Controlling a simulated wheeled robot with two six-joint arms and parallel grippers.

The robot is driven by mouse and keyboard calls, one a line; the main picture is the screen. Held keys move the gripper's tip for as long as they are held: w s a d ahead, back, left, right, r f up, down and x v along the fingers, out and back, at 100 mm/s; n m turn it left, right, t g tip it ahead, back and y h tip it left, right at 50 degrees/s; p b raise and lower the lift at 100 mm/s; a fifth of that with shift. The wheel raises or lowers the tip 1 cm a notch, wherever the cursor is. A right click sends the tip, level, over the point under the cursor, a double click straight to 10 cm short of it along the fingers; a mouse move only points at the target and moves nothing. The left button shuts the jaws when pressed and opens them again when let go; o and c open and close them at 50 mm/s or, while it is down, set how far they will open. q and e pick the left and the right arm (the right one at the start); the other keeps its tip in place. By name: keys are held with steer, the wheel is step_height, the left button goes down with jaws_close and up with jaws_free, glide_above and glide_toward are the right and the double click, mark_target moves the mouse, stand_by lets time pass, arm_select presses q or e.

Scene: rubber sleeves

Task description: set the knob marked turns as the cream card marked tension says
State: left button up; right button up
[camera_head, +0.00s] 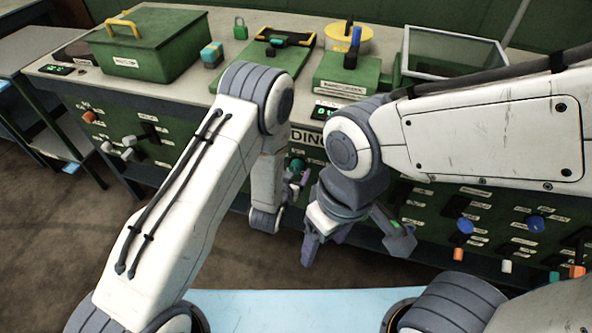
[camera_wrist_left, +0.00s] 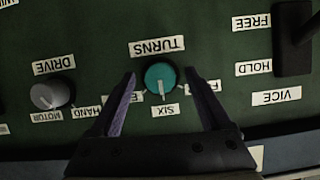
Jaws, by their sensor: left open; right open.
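The teal knob (camera_wrist_left: 160,80) under the label TURNS (camera_wrist_left: 157,46) sits on the green panel in the left wrist view, where lettering is upside down. Its white pointer line is toward the label SIX (camera_wrist_left: 166,109). Labels on both sides are partly hidden by my fingers. My left gripper (camera_wrist_left: 160,86) is open, one finger on each side of the knob; contact cannot be told. In the head view the knob (camera_head: 296,165) shows beside my left gripper (camera_head: 293,186). My right gripper (camera_head: 356,244) is open and empty before the panel. I can make out no card reading tension.
A grey DRIVE knob (camera_wrist_left: 52,93) and a dark VICE lever (camera_wrist_left: 294,38) flank the teal knob. Blue knobs (camera_head: 464,226) and more controls fill the panel's right.

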arm_select(q)
steer(key=p+v, duration=0.2)
steer(key=v, duration=0.9)
steer(key=s+d+r+g+p, duration=0.2)
steer(key=d+r+g+p, duration=0.25)
steer(key=r, duration=0.45)
steer(key=s+a+r+m+g+y+p, duration=0.1)
steer(key=s+r+g+p, duration=0.2)
steer(key=s+r, duration=0.7)
steer(key=shift+r+m+g, duration=0.4)
steer(key=shift+r+g, duration=0.3)
steer(key=shift+g, duration=0.55)
steer(key=shift+a, duration=0.1)
steer(key=s+a+r+m+g+y+p, duration=0.1)
steer(key=s+a+r+g+y+p, duration=0.1)
steer(key=s+r, duration=0.7)
steer(key=s+a+g+p, duration=0.1)
steer(key=a, duration=0.1)
steer(key=shift+a+r, duration=0.3)
steer(key=shift+a, duration=0.1)
steer(key=shift+s, duration=0.15)
